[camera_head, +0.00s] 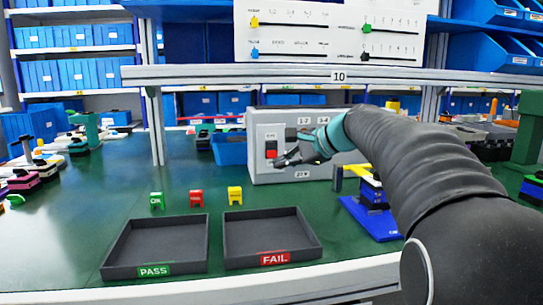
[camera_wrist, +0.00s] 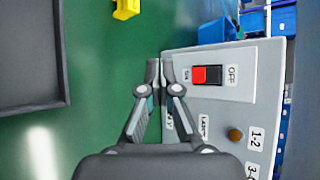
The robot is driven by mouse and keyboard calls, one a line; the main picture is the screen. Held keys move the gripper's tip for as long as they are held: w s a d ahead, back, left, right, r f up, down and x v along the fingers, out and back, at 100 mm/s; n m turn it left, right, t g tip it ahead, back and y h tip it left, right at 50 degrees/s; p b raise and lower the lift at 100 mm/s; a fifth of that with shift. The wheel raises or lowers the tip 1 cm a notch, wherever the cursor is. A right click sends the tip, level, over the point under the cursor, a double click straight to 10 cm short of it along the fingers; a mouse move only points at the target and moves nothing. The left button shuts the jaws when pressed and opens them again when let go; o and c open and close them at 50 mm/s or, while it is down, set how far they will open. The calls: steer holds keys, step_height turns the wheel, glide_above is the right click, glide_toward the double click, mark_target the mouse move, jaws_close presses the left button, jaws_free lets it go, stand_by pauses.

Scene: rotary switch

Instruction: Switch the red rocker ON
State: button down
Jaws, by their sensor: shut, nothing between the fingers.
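The rocker (camera_wrist: 207,75) is set in the face of a grey control box (camera_head: 300,128). In the wrist view one half is red, beside the ON label, and the other is black, beside the OFF label (camera_wrist: 232,75). I cannot tell which half is pressed in. The rocker also shows in the head view (camera_head: 271,149). My gripper (camera_wrist: 161,66) is shut and empty. In the wrist view its fingertips lie left of the rocker, by the panel's edge; in the head view my gripper (camera_head: 277,162) is just below the rocker. Contact with the panel cannot be told.
A brown round knob (camera_wrist: 235,135) sits on the same panel. Two dark trays, PASS (camera_head: 153,271) and FAIL (camera_head: 275,259), lie in front, with small coloured tags behind them. A blue bin (camera_head: 230,150) stands left of the box, a blue-based fixture (camera_head: 372,220) right of it.

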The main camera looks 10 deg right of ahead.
mark_target(272, 150)
steer(key=w+f+p, duration=0.1)
steer(key=w+p, duration=0.2)
steer(key=w, duration=0.5)
steer(key=shift+w+p, duration=0.3)
steer(key=shift+p, duration=0.1)
steer(key=shift+w+f, duration=0.1)
steer(key=shift+w, duration=0.05)
stand_by(1.2)
steer(key=shift+w+f, duration=0.1)
steer(key=shift+w, duration=0.2)
steer(key=shift+w, duration=0.3)
stand_by(0.7)
stand_by(0.3)
steer(key=shift+s, duration=0.75)
